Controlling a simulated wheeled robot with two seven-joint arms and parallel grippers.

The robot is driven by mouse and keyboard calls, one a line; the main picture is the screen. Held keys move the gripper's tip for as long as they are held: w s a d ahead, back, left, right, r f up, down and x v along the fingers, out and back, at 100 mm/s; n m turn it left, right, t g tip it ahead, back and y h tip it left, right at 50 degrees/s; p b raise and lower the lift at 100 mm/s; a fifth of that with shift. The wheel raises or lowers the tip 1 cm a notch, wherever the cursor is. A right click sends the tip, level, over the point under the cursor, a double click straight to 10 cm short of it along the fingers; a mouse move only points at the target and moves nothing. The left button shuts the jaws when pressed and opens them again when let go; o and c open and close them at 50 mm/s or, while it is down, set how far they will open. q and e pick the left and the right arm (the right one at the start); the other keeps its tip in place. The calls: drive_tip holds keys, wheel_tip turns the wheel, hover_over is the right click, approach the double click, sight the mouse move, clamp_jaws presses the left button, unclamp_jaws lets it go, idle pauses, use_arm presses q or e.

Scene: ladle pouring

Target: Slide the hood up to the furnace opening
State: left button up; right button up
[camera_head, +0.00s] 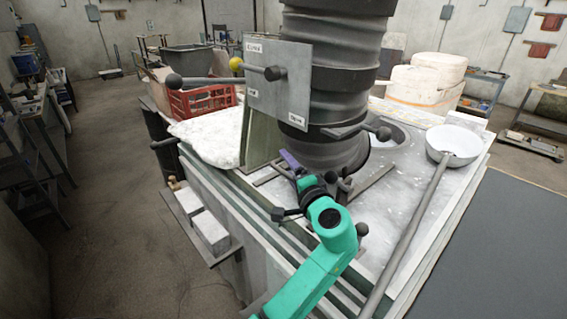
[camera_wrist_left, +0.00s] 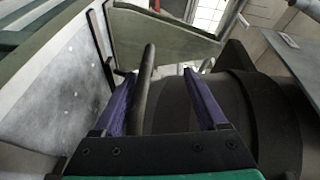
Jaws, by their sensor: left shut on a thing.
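The hood (camera_head: 332,150) is a dark ribbed duct standing on the furnace top (camera_head: 430,205), and its body fills the right of the left wrist view (camera_wrist_left: 265,110). My left gripper (camera_head: 291,162), with purple fingers on a green arm, is at the hood's lower left side. In the left wrist view its fingers (camera_wrist_left: 158,75) are on either side of a dark round bar (camera_wrist_left: 146,85), shut on this handle. The handle's join to the hood is hidden. My right gripper is out of view.
A ladle (camera_head: 453,145) lies on the furnace top at the right, its long handle toward me. A control panel (camera_head: 280,85) stands left of the duct. Guide rails (camera_head: 372,184) run beside the hood's base.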

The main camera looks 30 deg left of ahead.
use_arm(q)
drive_tip(key=b+v, duration=0.1)
drive_tip(key=v, duration=0.5)
drive_tip(key=shift+w+d, duration=0.3)
drive_tip(key=shift+d, duration=0.15)
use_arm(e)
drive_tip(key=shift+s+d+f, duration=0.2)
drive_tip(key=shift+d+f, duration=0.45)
